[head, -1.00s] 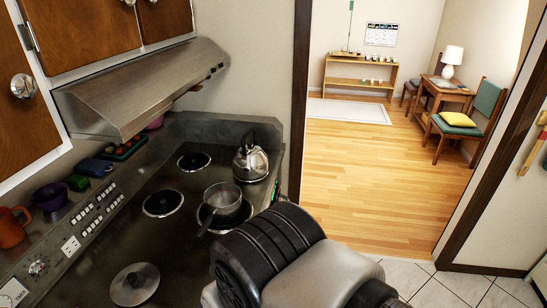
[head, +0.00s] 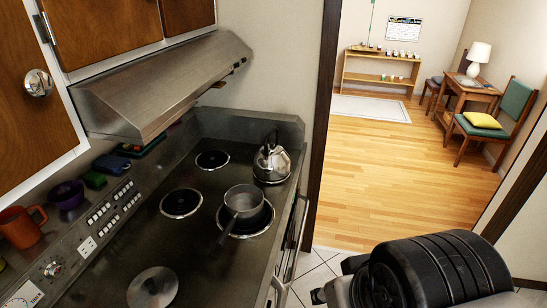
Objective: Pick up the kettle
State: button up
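The kettle (head: 271,163) is shiny metal with a dark handle arching over its top. It stands upright at the far right corner of the coil hob (head: 150,232), near the raised metal back edge. Nothing touches it from my arm. Part of my own arm shows large and dark at the lower right of the head view, well apart from the kettle. My gripper's fingers are not in the picture.
A saucepan (head: 243,203) sits on a coil just in front of the kettle, its handle pointing toward the lower left. A metal lid (head: 153,287) lies nearer. The range hood (head: 165,82) overhangs the left side. An orange mug (head: 20,226) stands at left. Tiled floor is clear right of the hob.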

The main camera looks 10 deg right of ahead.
aim_at(271, 162)
jog(key=u, duration=3.25)
jog(key=z, duration=2.8)
jog(key=i+l+u, duration=0.1)
jog(key=i+l, duration=0.25)
jog(key=i+l+u, duration=0.15)
jog(key=i+l, duration=0.15)
jog(key=l, duration=0.15)
jog(key=i+l+u, duration=0.1)
jog(key=i+l, duration=0.2)
jog(key=l, duration=0.15)
jog(key=i+l+u, duration=0.15)
jog(key=l, duration=0.35)
jog(key=i, duration=0.1)
